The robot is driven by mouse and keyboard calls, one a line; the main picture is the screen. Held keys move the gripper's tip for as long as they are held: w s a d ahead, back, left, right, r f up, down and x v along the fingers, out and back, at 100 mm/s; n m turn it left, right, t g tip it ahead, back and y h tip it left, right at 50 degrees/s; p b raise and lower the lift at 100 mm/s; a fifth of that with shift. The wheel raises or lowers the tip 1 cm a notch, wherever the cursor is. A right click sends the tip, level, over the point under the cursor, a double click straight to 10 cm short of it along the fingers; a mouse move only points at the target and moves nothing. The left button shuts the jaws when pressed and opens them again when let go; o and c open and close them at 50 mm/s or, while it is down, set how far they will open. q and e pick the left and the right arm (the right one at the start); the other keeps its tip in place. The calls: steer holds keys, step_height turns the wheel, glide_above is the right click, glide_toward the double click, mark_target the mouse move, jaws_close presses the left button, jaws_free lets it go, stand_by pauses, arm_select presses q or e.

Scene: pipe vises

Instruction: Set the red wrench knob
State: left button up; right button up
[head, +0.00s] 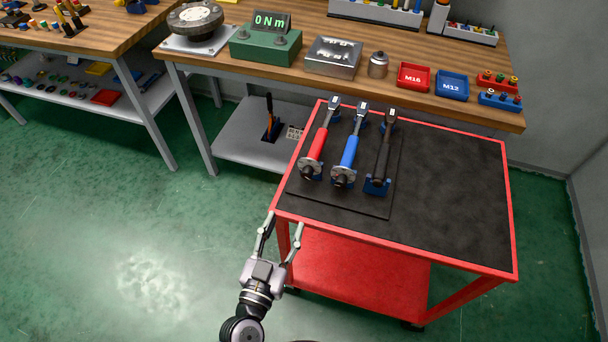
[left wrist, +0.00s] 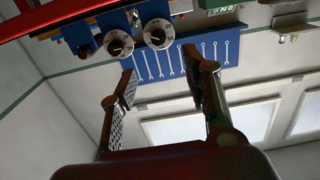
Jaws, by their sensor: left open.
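The red wrench (head: 318,140) lies on the cart top, leftmost of three wrenches. Its knob (head: 308,172) is at the handle end nearest the cart's front edge. In the left wrist view, which looks upside down, the knob with a pale dial (left wrist: 158,33) is the rightmost of the row; the dial marks are too small to read. My left gripper (head: 285,221) is open and empty, just off the cart's front left corner, apart from the knob. Its fingers (left wrist: 162,62) show in the left wrist view with nothing between them. My right gripper is out of view.
A blue wrench (head: 350,150) and a black wrench (head: 382,155) lie right of the red one. The red cart's edge (head: 400,246) is near my gripper. The workbench behind holds a green "0 Nm" display box (head: 265,44). The cart's right side (head: 455,190) is clear.

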mark_target(306, 177)
arm_select(q)
steer(key=x, duration=1.4)
steer(key=shift+w+d+f+p, duration=0.1)
steer(key=shift+w+d+p, duration=0.15)
steer(key=shift+w+p, duration=0.1)
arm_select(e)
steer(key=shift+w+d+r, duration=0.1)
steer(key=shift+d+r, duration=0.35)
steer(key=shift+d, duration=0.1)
arm_select(q)
steer(key=shift+s, duration=0.1)
steer(key=shift+c, duration=0.4)
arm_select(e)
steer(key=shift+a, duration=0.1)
arm_select(q)
steer(key=c, duration=0.4)
jaws_close()
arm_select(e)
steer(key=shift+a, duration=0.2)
